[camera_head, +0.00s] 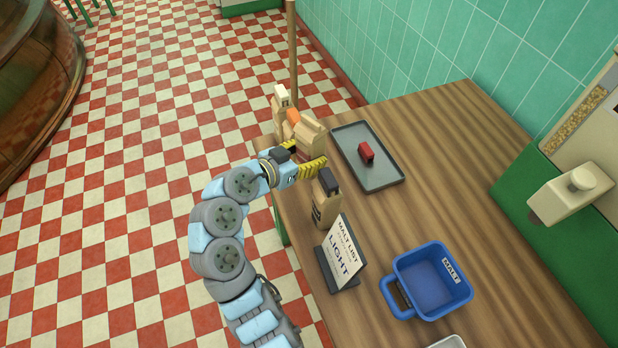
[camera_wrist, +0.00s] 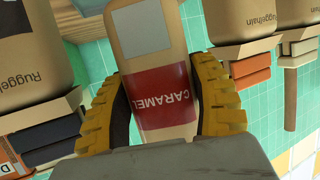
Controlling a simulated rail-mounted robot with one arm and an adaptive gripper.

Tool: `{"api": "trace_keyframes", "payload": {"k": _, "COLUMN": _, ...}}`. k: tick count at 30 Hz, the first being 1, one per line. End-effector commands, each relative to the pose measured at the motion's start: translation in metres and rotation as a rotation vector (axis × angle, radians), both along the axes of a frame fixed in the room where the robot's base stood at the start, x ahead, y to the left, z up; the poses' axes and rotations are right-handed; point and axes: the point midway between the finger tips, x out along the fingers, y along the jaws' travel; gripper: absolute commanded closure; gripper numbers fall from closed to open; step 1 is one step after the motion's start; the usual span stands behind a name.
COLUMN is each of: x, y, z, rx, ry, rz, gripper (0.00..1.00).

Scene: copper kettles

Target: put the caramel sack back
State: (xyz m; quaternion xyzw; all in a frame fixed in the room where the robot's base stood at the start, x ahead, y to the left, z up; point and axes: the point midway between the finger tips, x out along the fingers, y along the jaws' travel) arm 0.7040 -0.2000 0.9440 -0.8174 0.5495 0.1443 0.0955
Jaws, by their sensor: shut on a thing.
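The caramel sack (camera_wrist: 156,95) is tan with a red label reading CARAMEL, and it fills the middle of the wrist view. My gripper (camera_wrist: 165,100) is shut on it, with one yellow ribbed finger on each side. In the head view my gripper (camera_head: 306,158) is at the table's far left, around the tan sack (camera_head: 308,132). I cannot tell whether the sack's base touches the table.
A sack with a dark top (camera_head: 326,203) stands just nearer than my gripper. A pale-topped sack (camera_head: 281,100) and an orange item (camera_head: 293,116) are behind. A tray (camera_head: 385,178) with a red block (camera_head: 366,153), malt sign (camera_head: 340,255) and blue bin (camera_head: 432,281) are nearby.

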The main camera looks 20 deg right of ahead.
Motion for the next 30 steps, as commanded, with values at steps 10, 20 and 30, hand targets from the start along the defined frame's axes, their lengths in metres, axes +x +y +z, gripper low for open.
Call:
{"api": "trace_keyframes", "payload": {"k": 10, "x": 0.0, "y": 0.0, "z": -0.043, "rx": -0.001, "ry": -0.002, "rz": 0.0, "gripper": 0.8}}
{"api": "trace_keyframes", "payload": {"k": 20, "x": -0.001, "y": 0.0, "z": -0.079, "rx": 0.0, "ry": 0.003, "rz": -0.002, "gripper": 0.8}}
{"api": "trace_keyframes", "payload": {"k": 30, "x": 0.0, "y": 0.0, "z": -0.088, "rx": -0.001, "ry": -0.001, "rz": -0.001, "gripper": 0.8}}
